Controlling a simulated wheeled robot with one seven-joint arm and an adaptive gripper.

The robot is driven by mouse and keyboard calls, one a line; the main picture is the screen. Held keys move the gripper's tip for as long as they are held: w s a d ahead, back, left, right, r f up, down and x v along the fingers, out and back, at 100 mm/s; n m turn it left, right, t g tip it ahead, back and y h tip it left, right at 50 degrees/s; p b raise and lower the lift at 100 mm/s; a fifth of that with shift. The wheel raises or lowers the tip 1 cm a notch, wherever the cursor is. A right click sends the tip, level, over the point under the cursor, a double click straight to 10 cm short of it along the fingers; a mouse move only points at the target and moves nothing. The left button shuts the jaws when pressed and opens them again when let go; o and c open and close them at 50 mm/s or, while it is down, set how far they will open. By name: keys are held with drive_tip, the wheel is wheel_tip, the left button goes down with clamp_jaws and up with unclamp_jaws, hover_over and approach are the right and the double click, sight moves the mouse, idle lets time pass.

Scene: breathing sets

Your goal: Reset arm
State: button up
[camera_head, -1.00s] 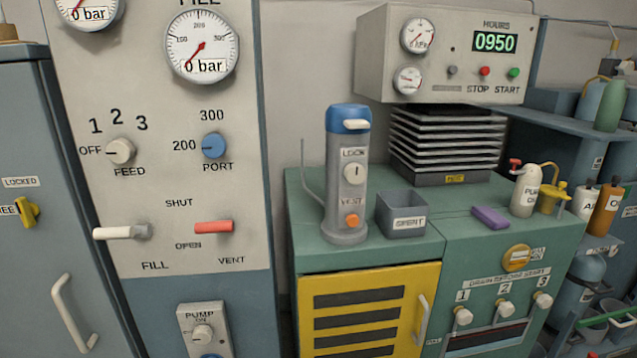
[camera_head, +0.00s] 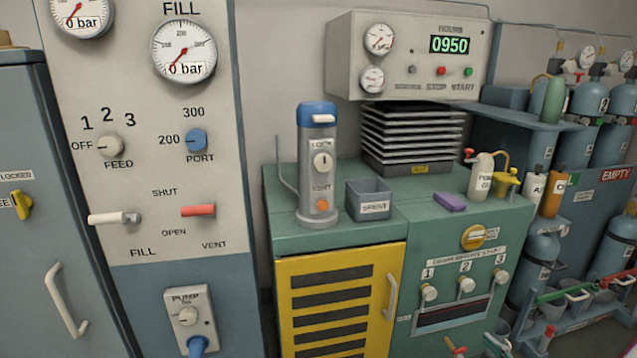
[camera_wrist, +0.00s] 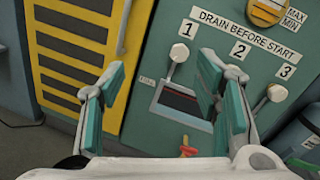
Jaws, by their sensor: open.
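My gripper (camera_wrist: 163,88) shows in the wrist view with its two green-padded fingers spread wide and nothing between them. Beyond the fingers is the green cabinet front with its drain levers, marked 1 (camera_wrist: 180,53), 2 (camera_wrist: 235,74) and 3 (camera_wrist: 276,93). The right finger partly covers the panel beside lever 2. I cannot make out my gripper in the head view.
The fill panel (camera_head: 150,235) stands at left. The green bench (camera_head: 290,205) carries a grey cylinder device (camera_head: 318,165), a grey bin (camera_head: 370,202) and a purple block (camera_head: 450,201). Gas cylinders (camera_head: 590,104) stand at right. A red-and-yellow object (camera_wrist: 187,148) lies low ahead.

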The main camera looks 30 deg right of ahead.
drive_tip(key=w+a+r+n+g+y, duration=0.3)
drive_tip(key=w+a+r+n+y, duration=0.2)
drive_tip(key=a+r+n+y, duration=0.3)
drive_tip(key=w+a+r+n+g+y, duration=0.4)
drive_tip(key=w+a+r+n+y, duration=0.1)
drive_tip(key=a+r, duration=0.5)
drive_tip(key=s+a+r+n+g, duration=0.4)
drive_tip(key=a+r+n+g, duration=0.5)
drive_tip(key=a, duration=0.5)
drive_tip(key=s+a+r+n+g+h, duration=0.4)
drive_tip(key=s+a+n+h, duration=0.35)
drive_tip(key=s, duration=0.45)
drive_tip(key=s+d+n+t+h, duration=0.2)
drive_tip(key=s+n+h, duration=0.15)
drive_tip(key=s, duration=0.35)
wheel_tip(320, 180, up, 25)
drive_tip(key=t+p, duration=0.4)
drive_tip(key=p, duration=1.8)
drive_tip(key=shift+w+d+r+h+p, duration=0.15)
drive_tip(key=shift+w+d+h+p, duration=0.1)
drive_tip(key=shift+h+p, duration=0.15)
